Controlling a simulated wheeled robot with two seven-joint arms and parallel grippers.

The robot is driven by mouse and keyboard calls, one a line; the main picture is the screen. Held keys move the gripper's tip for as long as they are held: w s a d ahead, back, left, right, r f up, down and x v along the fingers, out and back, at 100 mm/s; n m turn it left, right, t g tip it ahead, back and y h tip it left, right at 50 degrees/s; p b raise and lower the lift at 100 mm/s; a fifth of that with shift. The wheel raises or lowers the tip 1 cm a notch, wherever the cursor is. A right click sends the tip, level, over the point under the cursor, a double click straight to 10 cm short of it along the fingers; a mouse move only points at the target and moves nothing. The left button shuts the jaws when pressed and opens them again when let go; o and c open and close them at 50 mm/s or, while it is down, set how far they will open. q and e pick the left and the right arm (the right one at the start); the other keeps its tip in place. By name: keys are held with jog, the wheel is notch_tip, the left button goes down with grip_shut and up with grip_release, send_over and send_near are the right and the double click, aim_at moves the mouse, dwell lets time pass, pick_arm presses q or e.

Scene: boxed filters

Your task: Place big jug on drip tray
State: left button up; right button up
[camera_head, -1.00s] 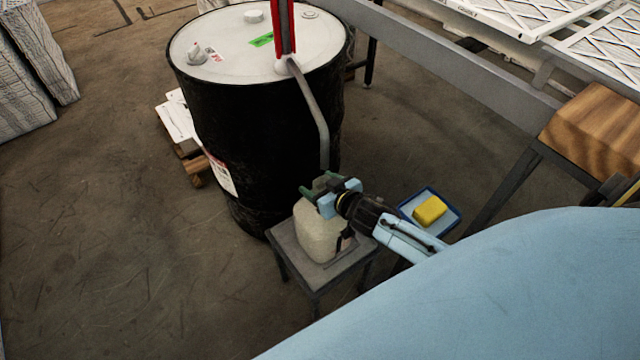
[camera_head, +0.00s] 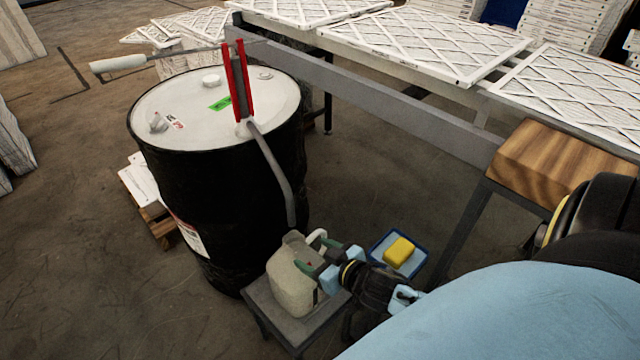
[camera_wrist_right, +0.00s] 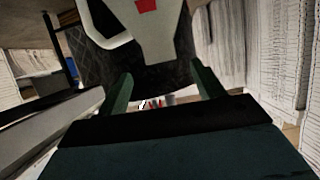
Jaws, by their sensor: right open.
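The big jug (camera_head: 290,282), pale and cloudy with a white handle, stands upright on a small grey stand (camera_head: 268,311) below the pump's spout. My right gripper (camera_head: 314,265) is open and empty just right of the jug, its green fingertips close to the jug's side; contact cannot be told. In the right wrist view the open fingers (camera_wrist_right: 162,75) point toward the jug (camera_wrist_right: 160,35), which fills the top with its handle at left. A shallow blue tray (camera_head: 417,264) holding a yellow block is right of the gripper. My left gripper is not in view.
A black drum (camera_head: 225,180) with a red pump (camera_head: 238,85) stands behind the jug, its grey spout ending just above it. A wooden block (camera_head: 550,155) sits on a frame at right. A long grey rack with white filters is behind.

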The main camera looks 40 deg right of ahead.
jog(key=shift+s+r, duration=0.25)
jog(key=shift+s, duration=0.35)
jog(key=shift+f, duration=0.1)
jog(key=s+d+f+g+h, duration=0.1)
jog(key=s+f+g, duration=0.2)
jog(key=s+f, duration=0.55)
jog(key=s+f+g, duration=0.3)
jog(key=s+f, duration=0.1)
jog(key=f, duration=0.9)
jog(key=s+a+f+g, duration=0.2)
jog(key=s+f, duration=0.3)
jog(key=s, duration=0.5)
jog(key=s+a+f+n+g, duration=0.1)
jog(key=s+f+g, duration=0.3)
jog(key=s, duration=0.7)
notch_tip(320, 180, down, 2)
jog(key=shift+s+a+f+n+g, duration=0.1)
jog(key=shift+s+a+n+g, duration=0.2)
jog(key=shift+a, duration=0.05)
